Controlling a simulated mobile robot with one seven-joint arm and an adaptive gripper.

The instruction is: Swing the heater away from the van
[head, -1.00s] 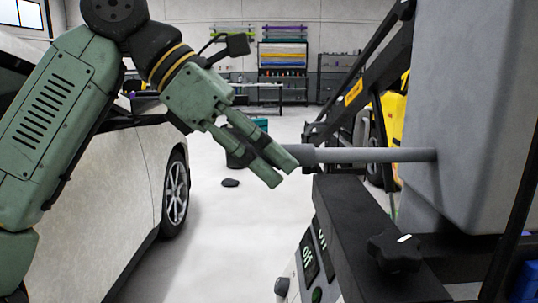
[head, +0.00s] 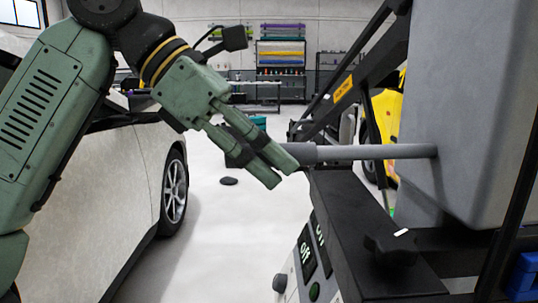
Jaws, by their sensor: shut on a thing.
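The heater shows at the right of the head view as a big grey housing (head: 460,110) on a black frame (head: 345,230). A grey rod handle (head: 375,152) runs left from the housing and ends in a thicker grip. My gripper (head: 284,164) is shut on the left end of this handle, its fingers hiding the tip. The white van (head: 115,200) stands at the left, partly behind my arm. An open floor gap lies between its front wheel and the heater frame.
A control panel (head: 308,255) reading "Off" and a black knob (head: 392,249) sit low on the heater frame. A yellow vehicle (head: 390,115) stands behind it. Shelves (head: 281,60) stand at the back wall.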

